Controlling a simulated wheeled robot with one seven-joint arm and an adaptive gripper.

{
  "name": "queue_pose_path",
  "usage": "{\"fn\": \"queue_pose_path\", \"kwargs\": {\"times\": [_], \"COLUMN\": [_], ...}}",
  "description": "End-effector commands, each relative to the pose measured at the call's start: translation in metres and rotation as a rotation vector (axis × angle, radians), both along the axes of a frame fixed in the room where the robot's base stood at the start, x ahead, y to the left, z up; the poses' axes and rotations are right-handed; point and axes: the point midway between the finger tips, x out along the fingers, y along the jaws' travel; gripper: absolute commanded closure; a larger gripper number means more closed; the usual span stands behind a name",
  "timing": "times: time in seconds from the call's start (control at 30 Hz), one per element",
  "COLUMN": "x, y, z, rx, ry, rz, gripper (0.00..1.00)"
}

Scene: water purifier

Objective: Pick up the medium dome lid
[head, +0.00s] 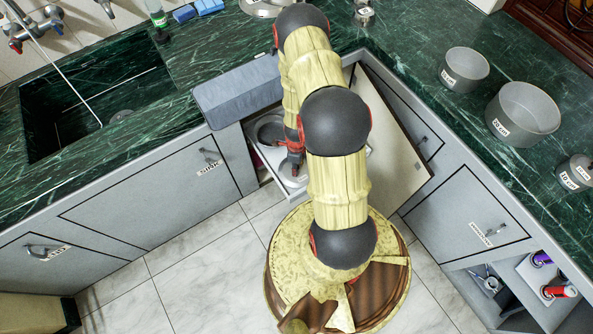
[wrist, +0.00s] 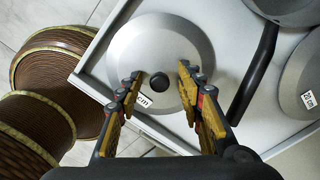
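A round grey metal dome lid with a black knob (wrist: 150,38) lies in a pulled-out white drawer in the wrist view. Its size label is partly covered by a finger, so only "cm" reads. My gripper (wrist: 161,78) is open above this lid, one finger on each side of the knob, with nothing between the fingers. I cannot tell how far above the lid the fingertips are. In the head view my gripper (head: 292,170) points down into the drawer, and my arm hides much of it.
Another grey round piece labelled 20 cm (wrist: 303,75) lies at the right in the drawer, beside a black handle (wrist: 258,68). The white drawer (wrist: 88,82) has a raised rim. Grey pots (head: 522,115) stand on the green counter. An open cabinet door (head: 395,150) stands right of my arm.

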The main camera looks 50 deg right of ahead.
Motion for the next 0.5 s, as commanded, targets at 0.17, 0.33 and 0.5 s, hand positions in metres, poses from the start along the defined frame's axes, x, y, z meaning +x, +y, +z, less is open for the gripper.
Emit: {"fn": "queue_pose_path", "kwargs": {"times": [0.17, 0.33, 0.5], "x": [-0.0002, -0.0002, -0.0002], "y": [0.0001, 0.0002, 0.0002], "z": [0.0, 0.0, -0.0001], "rx": [0.0, 0.0, 0.0], "ry": [0.0, 0.0, 0.0], "rz": [0.0, 0.0, 0.0], "gripper": [0.75, 0.84, 0.94]}}
